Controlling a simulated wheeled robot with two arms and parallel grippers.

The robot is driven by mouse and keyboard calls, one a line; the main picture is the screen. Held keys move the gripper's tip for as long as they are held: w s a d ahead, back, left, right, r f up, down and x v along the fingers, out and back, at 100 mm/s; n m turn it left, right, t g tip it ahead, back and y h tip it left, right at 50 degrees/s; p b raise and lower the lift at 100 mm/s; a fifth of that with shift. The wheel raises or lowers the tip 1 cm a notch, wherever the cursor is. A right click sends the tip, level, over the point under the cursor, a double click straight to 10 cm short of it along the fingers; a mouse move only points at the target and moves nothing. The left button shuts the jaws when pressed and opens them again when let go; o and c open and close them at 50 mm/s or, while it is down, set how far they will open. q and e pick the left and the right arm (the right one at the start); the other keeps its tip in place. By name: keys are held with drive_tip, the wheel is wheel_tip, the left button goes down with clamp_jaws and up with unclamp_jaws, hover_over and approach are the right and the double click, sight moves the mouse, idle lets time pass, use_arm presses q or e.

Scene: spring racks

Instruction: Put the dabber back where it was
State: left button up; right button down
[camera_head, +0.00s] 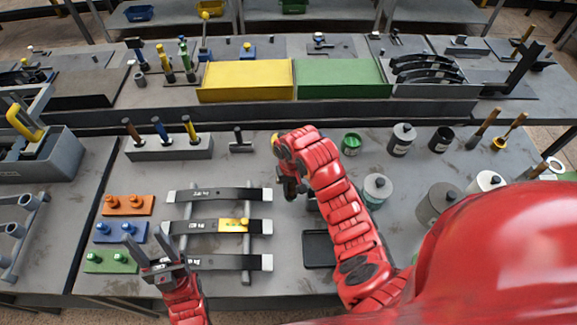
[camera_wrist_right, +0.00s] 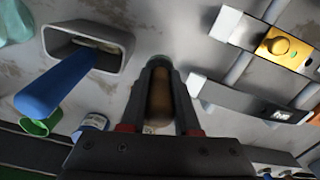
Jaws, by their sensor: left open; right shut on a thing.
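My right gripper (camera_head: 291,190) is above the bench, right of the leaf springs. In the right wrist view its fingers (camera_wrist_right: 160,85) are shut on a brown cylindrical piece, apparently the handle of the dabber (camera_wrist_right: 159,97). The dabber's other end is hidden. A grey open holder (camera_wrist_right: 122,48) beside it has a blue-handled tool (camera_wrist_right: 60,85) leaning in it; my arm mostly hides this spot in the head view. My left gripper (camera_head: 147,246) is open and empty, near the green block at the front left.
Three leaf springs (camera_head: 207,227) lie on a rack, with a yellow block (camera_head: 232,225) on the middle one. A grey block (camera_head: 169,150) holds three handled tools. A dark tray (camera_head: 318,249) lies beside my right arm. Cans and jars (camera_head: 376,188) stand to the right.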

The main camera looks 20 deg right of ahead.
drive_tip(key=w+d+b, duration=0.1)
drive_tip(key=w+b, duration=0.1)
drive_tip(key=w, duration=0.1)
drive_tip(key=w+f+b, duration=0.1)
drive_tip(key=w+b, duration=0.2)
drive_tip(key=w, duration=0.1)
drive_tip(key=w+d+b, duration=0.1)
drive_tip(key=w+b, duration=0.2)
drive_tip(key=shift+w+d+f, duration=0.2)
drive_tip(key=shift+w+d, duration=0.1)
drive_tip(key=shift+w, duration=0.1)
drive_tip(key=shift+w+d+r+b, duration=0.1)
drive_tip(key=shift+w+d+b, duration=0.05)
drive_tip(key=shift+w+b, duration=0.2)
wheel_tip(320, 180, down, 2)
drive_tip(key=p, duration=0.2)
drive_tip(key=shift+f+p, duration=0.2)
drive_tip(key=shift+p, duration=0.2)
drive_tip(key=shift+f, duration=0.5)
